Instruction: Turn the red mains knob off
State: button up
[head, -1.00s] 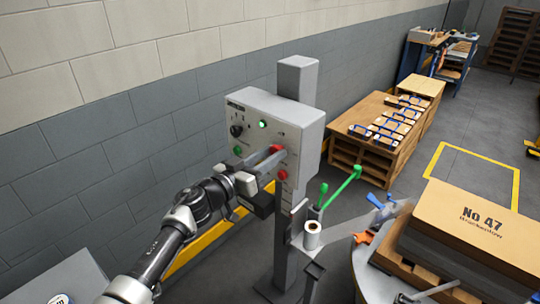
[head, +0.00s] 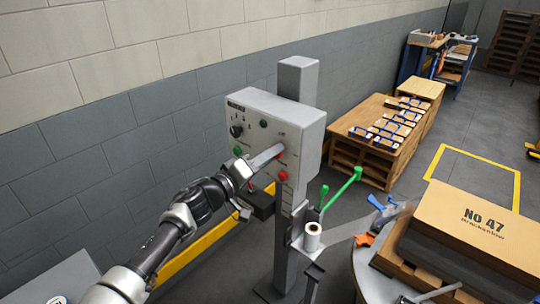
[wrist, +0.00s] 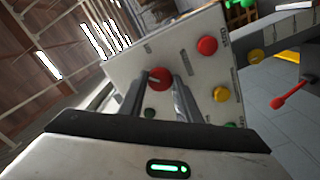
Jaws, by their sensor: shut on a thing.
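The red mains knob (head: 281,155) is on the front of the light grey control panel (head: 304,127), mostly hidden behind my fingers in the head view. My gripper (head: 272,155) reaches it from the left and is shut on it. In the wrist view the red knob (wrist: 160,77) sits between the tips of my two fingers (wrist: 159,88). The green lamp (head: 263,124) near the top of the panel looks dark.
A red button (head: 283,175) sits below the knob; a black dial (head: 236,131) and green button (head: 238,150) are at the left. A yellow button (wrist: 221,94) shows in the wrist view. Green-handled levers (head: 343,187) and a box (head: 475,228) stand to the right.

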jog(key=shift+r+n+p, duration=0.1)
jog(key=shift+n+p, duration=1.55)
jog(key=shift+n, duration=2.75)
jog(key=o, duration=1.1)
jog(key=shift+w, duration=0.1)
jog(key=shift+c, duration=0.2)
jog(key=p+v, duration=0.2)
jog(key=v, duration=1.5)
jog(key=shift+a, duration=0.1)
